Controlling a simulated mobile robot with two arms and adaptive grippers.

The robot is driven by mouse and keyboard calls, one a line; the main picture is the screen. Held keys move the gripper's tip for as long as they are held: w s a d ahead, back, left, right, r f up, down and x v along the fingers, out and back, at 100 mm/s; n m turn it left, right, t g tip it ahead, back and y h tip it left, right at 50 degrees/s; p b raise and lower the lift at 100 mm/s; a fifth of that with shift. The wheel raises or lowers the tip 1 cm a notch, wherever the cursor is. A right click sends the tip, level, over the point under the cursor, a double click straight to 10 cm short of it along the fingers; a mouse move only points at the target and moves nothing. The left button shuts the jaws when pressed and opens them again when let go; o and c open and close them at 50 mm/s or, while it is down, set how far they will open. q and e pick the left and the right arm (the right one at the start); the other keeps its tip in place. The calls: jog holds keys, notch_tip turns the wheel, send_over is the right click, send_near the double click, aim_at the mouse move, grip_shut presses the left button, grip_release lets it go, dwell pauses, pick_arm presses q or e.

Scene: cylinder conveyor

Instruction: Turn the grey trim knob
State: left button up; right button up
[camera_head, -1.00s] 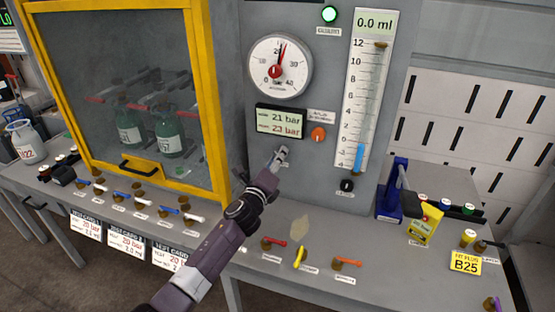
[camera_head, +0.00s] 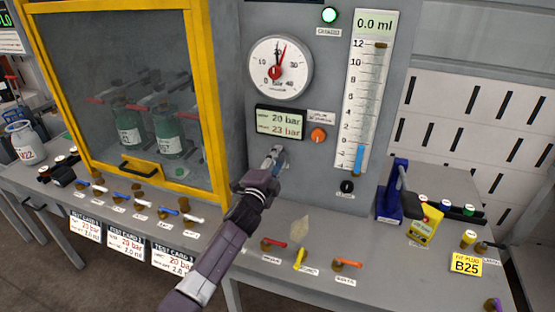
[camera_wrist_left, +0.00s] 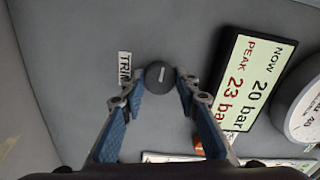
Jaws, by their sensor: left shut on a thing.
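The grey trim knob (camera_wrist_left: 160,77) is a dark round knob on the grey panel, beside a TRIM label (camera_wrist_left: 125,68) in the left wrist view. My left gripper (camera_wrist_left: 160,85) has its two blue-padded fingertips on either side of the knob and is shut on it. In the head view my left gripper (camera_head: 273,156) reaches the panel below the display (camera_head: 280,121) and hides the knob. The display reads 20 bar now and 23 bar peak. The dial gauge (camera_head: 280,67) above shows a red and a black needle. My right gripper is not in view.
An orange knob (camera_head: 318,134) sits right of the display. A sight tube (camera_head: 366,95) reading 0.0 ml stands further right. Coloured valve levers (camera_head: 275,242) line the bench front. A yellow-framed glass cabinet (camera_head: 207,90) stands left of the arm.

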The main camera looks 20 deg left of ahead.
pick_arm(q)
jog(key=shift+n, duration=0.4)
jog(key=o, duration=1.2)
jog(key=shift+c, duration=0.2)
jog(key=s, duration=1.2)
jog(key=shift+a, duration=0.2)
jog(key=shift+f, duration=0.1)
